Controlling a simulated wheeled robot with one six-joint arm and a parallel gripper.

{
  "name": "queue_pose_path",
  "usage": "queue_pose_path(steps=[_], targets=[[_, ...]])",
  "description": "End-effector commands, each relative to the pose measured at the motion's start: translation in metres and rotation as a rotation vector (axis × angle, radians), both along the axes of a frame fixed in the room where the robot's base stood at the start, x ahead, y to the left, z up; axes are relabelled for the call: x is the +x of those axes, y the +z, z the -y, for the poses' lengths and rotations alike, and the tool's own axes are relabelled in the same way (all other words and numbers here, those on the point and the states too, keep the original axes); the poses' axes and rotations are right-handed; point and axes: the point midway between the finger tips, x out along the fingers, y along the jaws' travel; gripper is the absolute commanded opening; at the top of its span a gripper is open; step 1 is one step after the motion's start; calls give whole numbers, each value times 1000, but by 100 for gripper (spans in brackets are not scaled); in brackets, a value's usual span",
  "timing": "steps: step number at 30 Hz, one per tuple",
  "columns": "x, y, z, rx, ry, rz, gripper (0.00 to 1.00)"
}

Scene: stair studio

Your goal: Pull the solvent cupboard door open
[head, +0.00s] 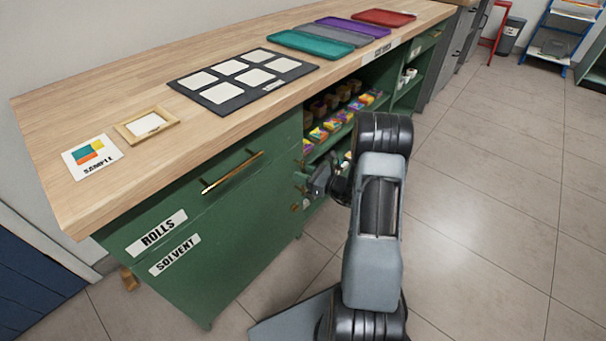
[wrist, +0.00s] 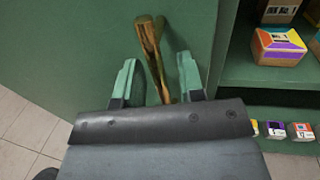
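The solvent cupboard door (head: 215,265) is the green front under the rolls drawer (head: 190,205), marked by a SOLVENT label (head: 175,255). It looks shut. My gripper (head: 312,182) is at the door's right side in the head view, partly hidden by my arm. In the wrist view a long brass handle (wrist: 149,38) stands upright on the green front, slightly tilted. My gripper (wrist: 157,72) is open, with one green fingertip on each side of the handle. Gaps show between the handle and both fingers. The handle's lower end is hidden behind the gripper body.
Open shelves (head: 335,135) with small colourful boxes lie right of the door. The wooden worktop (head: 130,85) overhangs the cupboard and carries trays, a black card board and a sample sheet. The tiled floor (head: 480,230) to the right is clear.

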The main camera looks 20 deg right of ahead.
Motion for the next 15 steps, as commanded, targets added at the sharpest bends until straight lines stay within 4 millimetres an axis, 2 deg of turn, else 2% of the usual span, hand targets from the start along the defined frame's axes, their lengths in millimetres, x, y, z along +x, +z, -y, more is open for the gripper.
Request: queue_pose_path(steps=[4,15], targets=[[0,0,0,0,0,0,35],[0,0,0,0,0,0,0]])
